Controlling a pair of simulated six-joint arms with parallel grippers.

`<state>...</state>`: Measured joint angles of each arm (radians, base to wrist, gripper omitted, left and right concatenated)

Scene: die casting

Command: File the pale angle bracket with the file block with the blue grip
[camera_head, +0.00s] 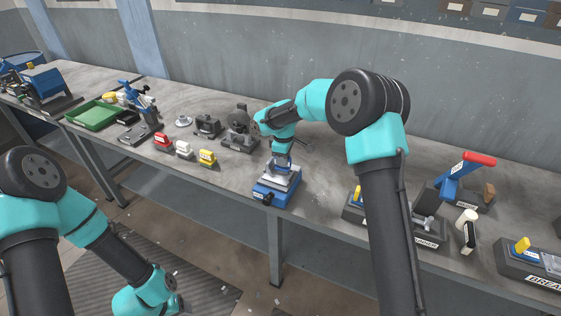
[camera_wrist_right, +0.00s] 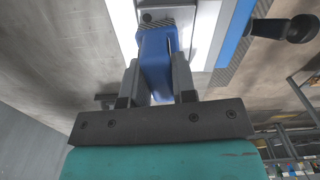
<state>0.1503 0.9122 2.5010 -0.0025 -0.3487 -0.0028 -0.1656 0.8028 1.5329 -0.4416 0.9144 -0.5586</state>
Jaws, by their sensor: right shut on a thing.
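My right gripper (camera_head: 283,158) is shut on the blue grip of the file block, above a blue vise (camera_head: 268,192). The right wrist view shows the blue file block (camera_wrist_right: 154,60) between the two fingers (camera_wrist_right: 155,80), with a dark hatched part at its far end. Pale surfaces (camera_wrist_right: 205,35) lie right beside and below it at the vise, which has a black knob (camera_wrist_right: 300,28). The pale angle bracket cannot be told clearly from the vise's pale top, and whether the file touches it is hidden. My left arm is at the lower left, its gripper out of frame.
Blocks with red (camera_head: 162,141), white (camera_head: 184,149) and yellow (camera_head: 207,158) tops stand left of the vise. Dark fixtures (camera_head: 239,137) stand behind them. A green tray (camera_head: 95,115) is farther left. A red-handled lever press (camera_head: 465,180) stands at the right.

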